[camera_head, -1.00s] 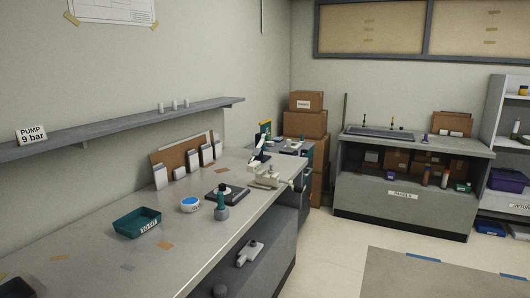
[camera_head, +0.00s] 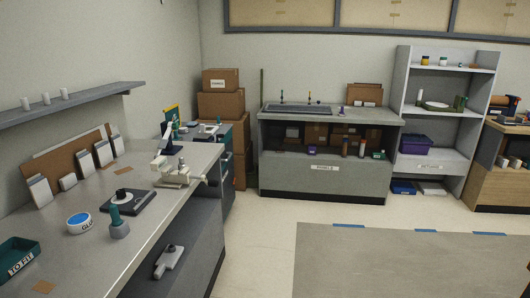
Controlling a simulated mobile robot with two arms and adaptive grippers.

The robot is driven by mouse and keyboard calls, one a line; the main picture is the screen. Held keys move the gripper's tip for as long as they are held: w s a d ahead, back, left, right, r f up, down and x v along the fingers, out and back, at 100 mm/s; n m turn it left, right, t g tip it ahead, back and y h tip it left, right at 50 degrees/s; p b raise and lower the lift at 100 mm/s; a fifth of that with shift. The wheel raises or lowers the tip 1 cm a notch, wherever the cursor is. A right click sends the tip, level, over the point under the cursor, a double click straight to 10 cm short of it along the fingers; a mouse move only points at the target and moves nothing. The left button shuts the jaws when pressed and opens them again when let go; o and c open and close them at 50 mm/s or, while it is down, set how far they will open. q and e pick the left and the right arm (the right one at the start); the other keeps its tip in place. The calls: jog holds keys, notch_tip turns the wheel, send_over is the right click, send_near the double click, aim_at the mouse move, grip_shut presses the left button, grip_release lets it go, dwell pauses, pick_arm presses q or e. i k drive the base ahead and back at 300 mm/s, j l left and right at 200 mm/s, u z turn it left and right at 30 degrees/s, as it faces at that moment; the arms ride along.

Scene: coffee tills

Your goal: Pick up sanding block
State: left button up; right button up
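I cannot make out a sanding block for certain in the head view. Small items on the far wooden bench (camera_head: 490,180) at the right edge, including pale blocks near its front and an orange-and-black object (camera_head: 503,101) on top, are too small to name. Neither of my grippers shows in this view.
The grey counter (camera_head: 95,258) at left holds a green "TO FIT" tray (camera_head: 19,258), a blue-topped tub (camera_head: 79,223), a dark pad with a tamper-like tool and a cream-coloured device (camera_head: 178,173). A panel counter (camera_head: 325,182) and grey shelves (camera_head: 435,158) stand behind. Open floor (camera_head: 265,225) lies between.

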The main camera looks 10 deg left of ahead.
aim_at(177, 138)
jog(key=i+z, duration=0.1)
jog(key=i, duration=1.1)
jog(key=i+j+z, duration=0.15)
jog(key=i, duration=1.05)
jog(key=i+u, duration=0.1)
jog(key=i, duration=0.55)
jog(key=i+u, duration=0.15)
jog(key=i, duration=0.55)
jog(key=i+l+u, duration=0.1)
jog(key=i, duration=0.55)
